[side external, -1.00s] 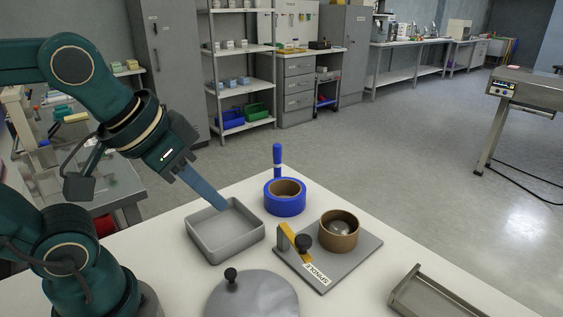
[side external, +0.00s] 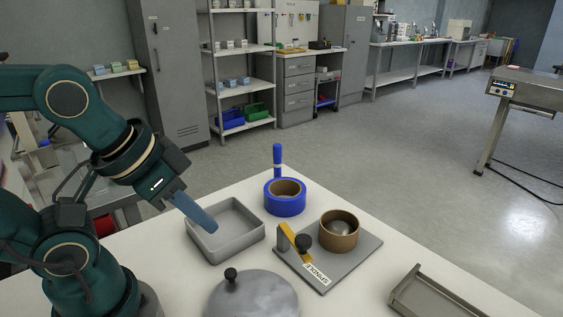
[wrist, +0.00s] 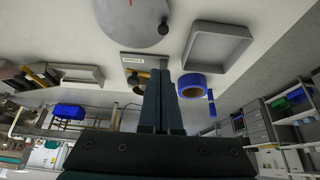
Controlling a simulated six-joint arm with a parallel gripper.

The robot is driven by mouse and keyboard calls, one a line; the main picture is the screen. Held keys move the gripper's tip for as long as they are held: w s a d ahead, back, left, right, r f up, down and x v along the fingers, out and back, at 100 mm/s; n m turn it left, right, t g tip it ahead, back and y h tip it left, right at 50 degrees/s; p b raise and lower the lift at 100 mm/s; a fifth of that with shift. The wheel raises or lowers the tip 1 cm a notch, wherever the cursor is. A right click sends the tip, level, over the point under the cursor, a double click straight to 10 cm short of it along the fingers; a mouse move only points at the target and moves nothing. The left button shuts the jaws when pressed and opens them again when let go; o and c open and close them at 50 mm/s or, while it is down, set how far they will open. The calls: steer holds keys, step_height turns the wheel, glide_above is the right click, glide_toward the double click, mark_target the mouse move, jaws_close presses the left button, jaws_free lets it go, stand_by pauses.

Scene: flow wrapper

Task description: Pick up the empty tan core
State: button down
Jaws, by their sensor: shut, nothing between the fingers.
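The tan core (side external: 339,231) is an upright open ring on the grey spindle plate (side external: 348,272), around a rounded metal hub. In the wrist view my gripper (wrist: 161,75) points toward the spindle plate and the blue roll.
A blue roll (side external: 285,207) and a blue marker-like stick (side external: 278,160) stand behind the plate. A grey tray (side external: 226,246) lies beneath my fingers. A round metal lid (side external: 252,298) with a black knob is in front. A yellow lever with black knob (side external: 304,242) stands beside the core. A metal channel (side external: 436,297) lies right.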

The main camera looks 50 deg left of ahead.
steer(key=c, duration=1.5)
jaws_free()
steer(key=shift+c, duration=0.2)
steer(key=shift+o, duration=0.9)
